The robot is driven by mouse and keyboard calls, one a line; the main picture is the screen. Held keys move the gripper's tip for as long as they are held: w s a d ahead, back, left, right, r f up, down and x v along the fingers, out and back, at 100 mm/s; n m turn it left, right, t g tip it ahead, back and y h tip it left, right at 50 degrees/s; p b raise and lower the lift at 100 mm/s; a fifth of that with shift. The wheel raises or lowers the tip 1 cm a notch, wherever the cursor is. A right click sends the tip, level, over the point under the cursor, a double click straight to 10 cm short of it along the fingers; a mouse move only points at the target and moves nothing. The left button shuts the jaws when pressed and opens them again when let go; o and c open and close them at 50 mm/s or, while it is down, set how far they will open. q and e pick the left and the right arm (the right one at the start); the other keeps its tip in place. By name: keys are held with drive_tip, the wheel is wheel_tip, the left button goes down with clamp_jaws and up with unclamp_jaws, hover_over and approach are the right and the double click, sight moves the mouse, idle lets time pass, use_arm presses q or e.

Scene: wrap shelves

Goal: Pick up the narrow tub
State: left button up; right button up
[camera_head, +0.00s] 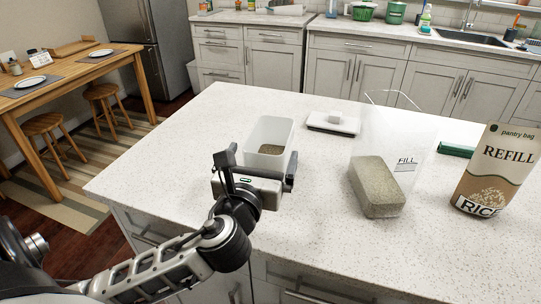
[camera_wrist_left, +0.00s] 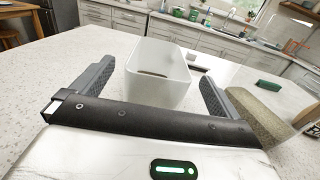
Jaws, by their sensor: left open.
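The narrow tub (camera_head: 268,133) is a white, see-through, open-topped box standing upright on the counter, with some brownish grain in its bottom. It also shows in the left wrist view (camera_wrist_left: 158,80), straight ahead of the jaws. My left gripper (camera_head: 258,166) is open and empty at the near end of the tub, its two fingers (camera_wrist_left: 155,85) spread wide to the left and right of the tub's near end. I cannot tell whether a finger touches it. My right gripper is not in view.
A clear container marked FILL (camera_head: 398,130) holds a block of grain right of the tub. A rice refill bag (camera_head: 497,165) stands farther right. A small white device (camera_head: 333,123) and a green object (camera_head: 456,150) lie behind. The counter (camera_head: 165,140) left of the tub is bare.

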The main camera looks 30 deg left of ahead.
use_arm(q)
drive_tip(key=x, duration=0.6)
drive_tip(key=shift+a+p, duration=0.1)
drive_tip(key=shift+p, duration=0.25)
drive_tip(key=shift+s, duration=0.1)
drive_tip(key=c, duration=1.5)
drive_tip(key=shift+r, duration=0.1)
drive_tip(key=shift+c, duration=0.2)
